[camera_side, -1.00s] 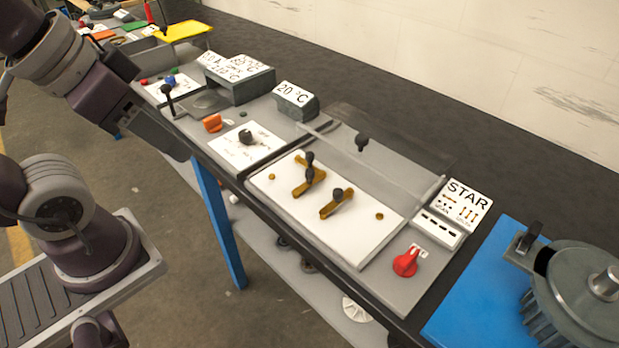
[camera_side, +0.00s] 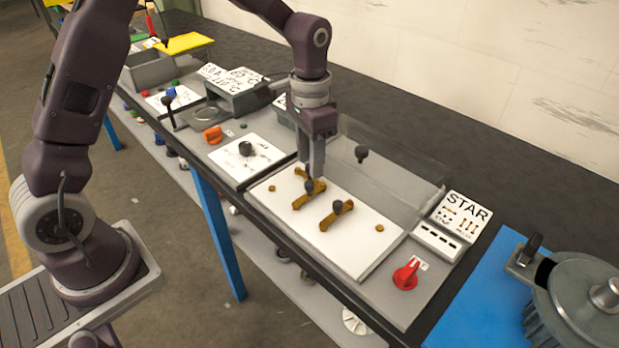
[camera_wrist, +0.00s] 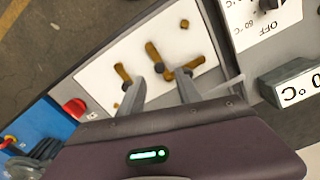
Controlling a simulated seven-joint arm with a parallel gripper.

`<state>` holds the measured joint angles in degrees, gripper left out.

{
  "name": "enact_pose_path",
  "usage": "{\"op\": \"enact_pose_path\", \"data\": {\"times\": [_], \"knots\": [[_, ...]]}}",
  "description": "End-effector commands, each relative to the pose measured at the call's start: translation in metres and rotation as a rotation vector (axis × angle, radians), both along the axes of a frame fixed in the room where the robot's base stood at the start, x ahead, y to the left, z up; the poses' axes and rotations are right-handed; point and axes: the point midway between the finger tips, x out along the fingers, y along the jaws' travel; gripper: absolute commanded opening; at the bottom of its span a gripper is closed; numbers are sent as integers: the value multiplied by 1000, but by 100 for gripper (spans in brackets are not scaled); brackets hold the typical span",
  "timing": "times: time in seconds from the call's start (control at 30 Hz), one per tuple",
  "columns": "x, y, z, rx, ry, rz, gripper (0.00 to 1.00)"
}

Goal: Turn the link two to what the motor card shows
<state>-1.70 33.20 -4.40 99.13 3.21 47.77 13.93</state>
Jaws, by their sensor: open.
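A white terminal board (camera_side: 360,255) carries brass links with dark knobs. Two links (camera_side: 298,202) meet at an angle towards its left. A separate link (camera_side: 328,222) lies to their right, with its own knob (camera_side: 338,207). I cannot tell for sure which is link two. My gripper (camera_side: 312,175) points down, open, over the two meeting links and hides part of them. In the wrist view, the fingers (camera_wrist: 158,85) reach over the board with the meeting links (camera_wrist: 190,67) and the separate link (camera_wrist: 123,73) below. The motor card (camera_side: 466,213) reads STAR above small link drawings.
A red rotary knob (camera_side: 405,275) sits right of the board. A clear guard (camera_side: 395,165) with a black knob (camera_side: 361,153) stands behind. A switch panel (camera_side: 247,160) is to the left. A motor (camera_side: 575,290) rests on a blue surface at right.

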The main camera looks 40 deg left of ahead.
Motion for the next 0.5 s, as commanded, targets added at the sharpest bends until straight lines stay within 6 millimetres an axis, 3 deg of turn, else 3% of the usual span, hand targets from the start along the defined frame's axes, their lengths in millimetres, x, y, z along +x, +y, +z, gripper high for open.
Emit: {"op": "enact_pose_path", "data": {"times": [0.23, 0.5], "knots": [[-2, 0, -47, 1, 5, 1, 41], [-1, 0, -58, 1, 0, 1, 41]]}}
